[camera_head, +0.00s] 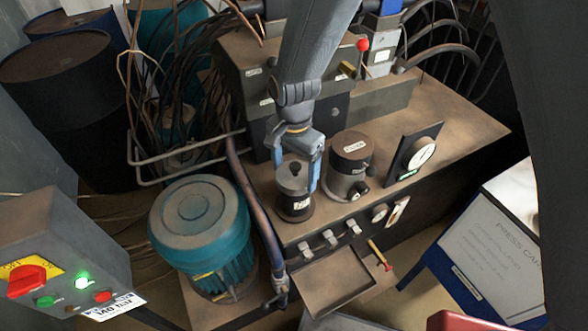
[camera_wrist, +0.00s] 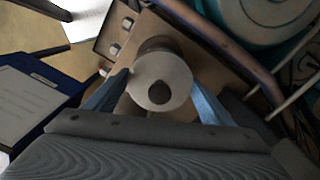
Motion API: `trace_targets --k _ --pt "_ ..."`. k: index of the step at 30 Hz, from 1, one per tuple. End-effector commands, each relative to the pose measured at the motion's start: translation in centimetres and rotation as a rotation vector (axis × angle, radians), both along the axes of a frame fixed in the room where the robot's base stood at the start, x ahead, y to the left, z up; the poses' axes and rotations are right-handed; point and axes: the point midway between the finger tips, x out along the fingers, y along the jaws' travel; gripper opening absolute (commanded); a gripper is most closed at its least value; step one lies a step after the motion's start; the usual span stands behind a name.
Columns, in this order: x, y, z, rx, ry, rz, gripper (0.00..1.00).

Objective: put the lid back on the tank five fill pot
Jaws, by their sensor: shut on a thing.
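A round grey lid (camera_head: 291,180) with a dark knob is at a small dark fill pot (camera_head: 294,210) with a white label too small to read. My gripper (camera_head: 297,170) reaches down from above, its blue fingers shut on the lid from both sides. In the wrist view the lid (camera_wrist: 175,75) lies between the fingertips (camera_wrist: 160,82), and the dark pot (camera_wrist: 155,43) shows partly behind it. The lid looks level and over the pot's mouth. I cannot tell whether it touches the rim, since the lid hides it.
A larger dark canister (camera_head: 350,175) with a labelled top stands close right of the pot. A gauge panel (camera_head: 416,155) stands farther right. A teal motor (camera_head: 202,240) is at left, with a pipe (camera_head: 252,200) between. A shallow tray (camera_head: 325,280) is in front.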

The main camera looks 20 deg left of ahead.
Motion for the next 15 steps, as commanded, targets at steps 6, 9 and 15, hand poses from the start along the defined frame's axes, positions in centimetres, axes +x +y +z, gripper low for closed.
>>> trace_targets --k 6,9,15 --pt "-0.01 -0.01 -0.43 -0.001 0.000 0.000 0.52" --pt "-0.01 -0.01 -0.62 -0.001 0.000 0.000 0.52" --pt "-0.02 -0.01 -0.99 -0.001 0.001 0.000 0.52"
